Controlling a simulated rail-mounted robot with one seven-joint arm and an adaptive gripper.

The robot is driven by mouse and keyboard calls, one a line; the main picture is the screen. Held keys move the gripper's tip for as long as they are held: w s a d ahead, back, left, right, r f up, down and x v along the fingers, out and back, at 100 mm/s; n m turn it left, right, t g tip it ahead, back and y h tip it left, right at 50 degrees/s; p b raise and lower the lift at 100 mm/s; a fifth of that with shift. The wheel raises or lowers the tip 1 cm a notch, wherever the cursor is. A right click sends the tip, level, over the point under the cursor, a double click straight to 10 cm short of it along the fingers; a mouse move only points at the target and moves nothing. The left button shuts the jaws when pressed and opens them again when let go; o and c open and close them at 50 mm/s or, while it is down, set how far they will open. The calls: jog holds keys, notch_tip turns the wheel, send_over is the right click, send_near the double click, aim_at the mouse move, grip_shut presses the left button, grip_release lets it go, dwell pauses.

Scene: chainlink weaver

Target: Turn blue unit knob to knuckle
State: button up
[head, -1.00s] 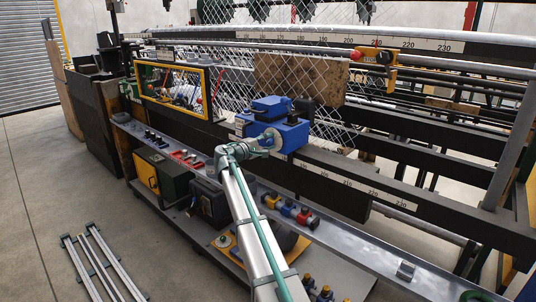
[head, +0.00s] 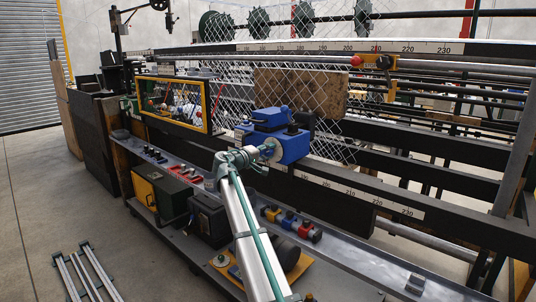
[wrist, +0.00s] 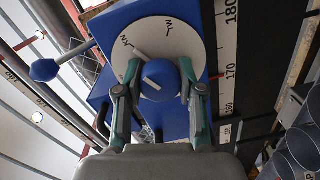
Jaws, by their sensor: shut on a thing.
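The blue unit (head: 290,148) is mounted on the machine's dark rail, in front of the wire mesh. Its round blue knob (wrist: 159,79), with a pale bar across its face, sits on a light grey dial (wrist: 190,38). In the head view my gripper (head: 264,152) reaches the unit's front face, and the knob is mostly hidden there.
A blue ball-ended lever (wrist: 45,70) sticks out left of the dial in the wrist view. A numbered scale (wrist: 228,72) runs close on the right. Below the unit, a shelf holds yellow, blue and red blocks (head: 288,220). A yellow frame (head: 172,104) stands left.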

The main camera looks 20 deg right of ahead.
jog(key=o, duration=1.2)
jog(key=shift+c, duration=0.2)
jog(key=v, duration=1.2)
jog(key=shift+a+f, duration=0.1)
